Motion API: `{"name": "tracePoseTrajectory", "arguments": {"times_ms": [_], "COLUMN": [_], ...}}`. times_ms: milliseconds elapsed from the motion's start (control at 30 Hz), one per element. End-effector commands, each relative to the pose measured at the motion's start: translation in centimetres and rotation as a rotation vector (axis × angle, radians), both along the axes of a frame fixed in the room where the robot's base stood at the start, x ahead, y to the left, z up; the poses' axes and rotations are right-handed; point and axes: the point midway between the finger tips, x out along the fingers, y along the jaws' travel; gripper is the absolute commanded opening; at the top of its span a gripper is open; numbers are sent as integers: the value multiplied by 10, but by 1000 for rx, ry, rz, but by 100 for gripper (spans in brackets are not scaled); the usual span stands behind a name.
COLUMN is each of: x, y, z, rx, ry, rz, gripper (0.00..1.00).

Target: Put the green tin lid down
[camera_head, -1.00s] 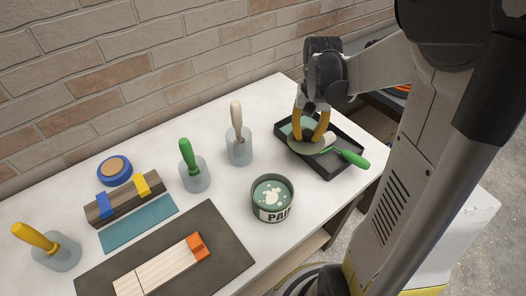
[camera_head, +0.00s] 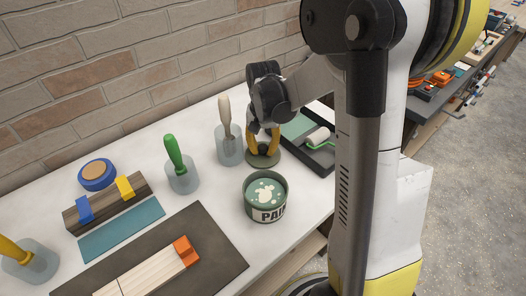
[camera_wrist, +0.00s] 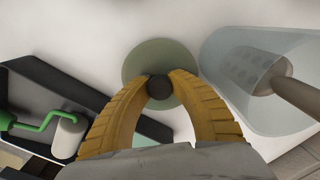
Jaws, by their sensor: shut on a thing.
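The green tin lid (camera_head: 266,162) is a flat round disc with a dark knob (camera_wrist: 159,88). My gripper (camera_head: 262,150) is shut on the knob, with a yellow finger on either side. The lid is level, at or just above the white tabletop, between the clear jar with the pale-handled brush and the black paint tray. I cannot tell whether it touches the table. In the wrist view, the lid (camera_wrist: 152,57) shows beyond my fingertips (camera_wrist: 159,84). The green paint tin (camera_head: 265,199) stands open in front of the lid, paint showing inside.
The clear jar (camera_head: 229,150) is close on the lid's left. The black paint tray (camera_head: 322,164) with a green-handled roller (camera_head: 318,137) is close on its right. A jar with a green-handled brush (camera_head: 183,178) stands further left. The brick wall (camera_head: 120,60) runs behind.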

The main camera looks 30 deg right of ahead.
Motion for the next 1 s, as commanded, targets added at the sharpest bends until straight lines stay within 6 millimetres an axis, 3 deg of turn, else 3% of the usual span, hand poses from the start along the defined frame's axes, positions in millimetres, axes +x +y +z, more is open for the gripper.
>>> {"name": "tracePoseTrajectory", "arguments": {"times_ms": [267,300,367,733,867,1000], "x": [0,0,0,0,0,-1], "y": [0,0,0,0,0,0], "z": [-3,-3,-3,3,24,58], "rx": [0,0,0,0,0,0], "ry": [0,0,0,0,0,0], "rz": [0,0,0,0,0,0], "gripper": [0,27,44,44,44,44]}}
